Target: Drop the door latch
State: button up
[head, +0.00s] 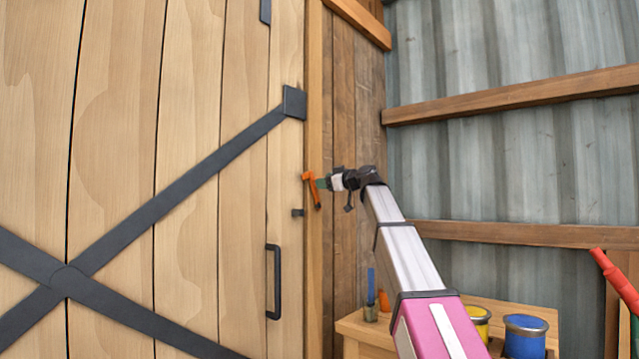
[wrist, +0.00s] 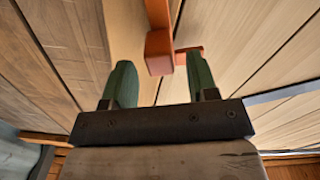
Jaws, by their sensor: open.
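The orange door latch (head: 313,189) is at the edge of the plank door (head: 190,180), by the wooden post. Its bar looks steep and slightly tilted, with a short piece at the top pointing left. A small dark bracket (head: 297,213) sits on the door edge just below and left of it. My gripper (wrist: 159,64) is open, with green fingers apart. In the wrist view the orange latch (wrist: 160,52) shows between and just beyond the fingertips; I cannot tell whether they touch it. In the head view my gripper (head: 323,184) is just right of the latch.
A black door handle (head: 273,282) stands out lower on the door. A wooden bench (head: 360,328) at the lower right holds a yellow can (head: 478,325) and a blue can (head: 525,336). A red rod (head: 615,280) is at the far right.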

aim_at(317, 192)
jog(key=shift+x, duration=1.6)
grip_shut()
